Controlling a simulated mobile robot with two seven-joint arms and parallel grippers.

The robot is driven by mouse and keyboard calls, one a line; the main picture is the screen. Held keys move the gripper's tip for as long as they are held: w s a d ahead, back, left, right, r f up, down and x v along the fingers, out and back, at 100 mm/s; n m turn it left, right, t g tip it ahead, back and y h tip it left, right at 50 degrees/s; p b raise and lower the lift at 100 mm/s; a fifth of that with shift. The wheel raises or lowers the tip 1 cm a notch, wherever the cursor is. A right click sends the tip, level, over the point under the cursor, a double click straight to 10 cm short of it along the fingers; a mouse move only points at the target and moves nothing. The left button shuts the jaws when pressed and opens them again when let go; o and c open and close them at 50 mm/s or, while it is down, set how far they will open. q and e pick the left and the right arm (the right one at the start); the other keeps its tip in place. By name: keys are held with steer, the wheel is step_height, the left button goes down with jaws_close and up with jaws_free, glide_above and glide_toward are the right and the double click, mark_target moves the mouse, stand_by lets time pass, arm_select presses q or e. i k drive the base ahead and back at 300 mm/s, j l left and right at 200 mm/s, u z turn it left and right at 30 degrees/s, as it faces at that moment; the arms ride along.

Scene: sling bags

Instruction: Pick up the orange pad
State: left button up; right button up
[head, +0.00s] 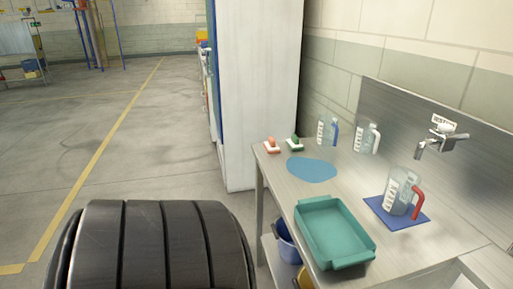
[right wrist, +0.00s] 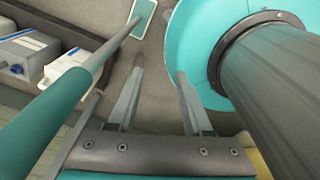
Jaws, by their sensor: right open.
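The orange pad (head: 271,144) is small, orange on top with a whitish layer beneath. It lies at the far left corner of the metal table in the head view, just left of a similar green pad (head: 294,143). Neither gripper shows in the head view. My right gripper (right wrist: 160,72) shows in the right wrist view, with its two fingers apart and nothing between them. The orange pad is not visible in that view, so its distance from the gripper cannot be told. My left gripper is in neither view.
The metal table (head: 355,264) holds a teal tray (head: 330,262), a blue round mat (head: 312,169), several jugs and a tap (head: 440,137). A jug with a red handle (head: 402,193) stands on a blue square mat (head: 381,211). A tall white cabinet (head: 259,95) stands behind. Open floor lies left.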

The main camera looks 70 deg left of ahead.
mark_target(271, 146)
steer(key=u, duration=2.1)
steer(key=i+j+z, duration=0.15)
steer(key=z, duration=0.35)
steer(key=i+j+z, duration=0.3)
steer(key=z, duration=0.2)
steer(key=i+j+z, duration=0.2)
steer(key=j+z, duration=0.15)
steer(key=z, duration=0.15)
